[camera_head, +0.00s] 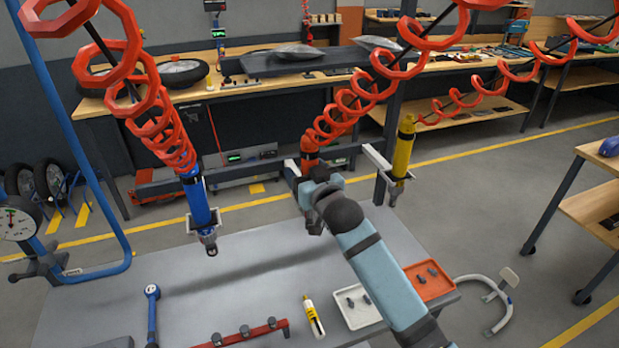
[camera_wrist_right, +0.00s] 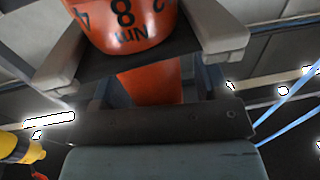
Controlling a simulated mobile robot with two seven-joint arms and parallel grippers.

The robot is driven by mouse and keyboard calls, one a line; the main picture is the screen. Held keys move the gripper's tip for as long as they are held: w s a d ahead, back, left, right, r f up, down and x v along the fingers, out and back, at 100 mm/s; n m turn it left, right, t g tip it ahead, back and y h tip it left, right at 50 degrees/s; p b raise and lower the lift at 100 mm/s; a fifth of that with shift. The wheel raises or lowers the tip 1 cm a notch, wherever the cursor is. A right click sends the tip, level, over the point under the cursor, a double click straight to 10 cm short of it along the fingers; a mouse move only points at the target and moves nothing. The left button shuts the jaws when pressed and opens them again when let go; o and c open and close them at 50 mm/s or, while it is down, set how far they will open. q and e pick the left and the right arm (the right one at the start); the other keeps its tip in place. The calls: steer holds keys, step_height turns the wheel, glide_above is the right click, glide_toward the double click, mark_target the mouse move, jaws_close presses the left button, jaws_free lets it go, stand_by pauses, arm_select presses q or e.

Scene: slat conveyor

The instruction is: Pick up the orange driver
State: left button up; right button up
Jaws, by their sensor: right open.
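The orange driver (camera_head: 310,157) hangs upright at the end of a red coiled hose in the middle of the head view. Its lower part is hidden by my right gripper. My right gripper (camera_head: 311,200) is open, at the driver and in front of its lower part. In the right wrist view the orange driver (camera_wrist_right: 125,22) shows close up, with a black "8 Nm" marking upside down. Pale grey prongs flank it there. Whether the jaws touch the driver I cannot tell. My left gripper is not in view.
A blue driver (camera_head: 197,200) hangs at left and a yellow driver (camera_head: 403,150) at right, each by a holder. Below is a grey table (camera_head: 240,270) with a glue bottle (camera_head: 314,317), a white tray (camera_head: 352,322), an orange tray (camera_head: 437,286) and a blue wrench (camera_head: 152,310).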

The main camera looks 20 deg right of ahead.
steer(key=c, duration=1.2)
steer(key=shift+r, duration=0.1)
steer(key=shift+c, duration=0.2)
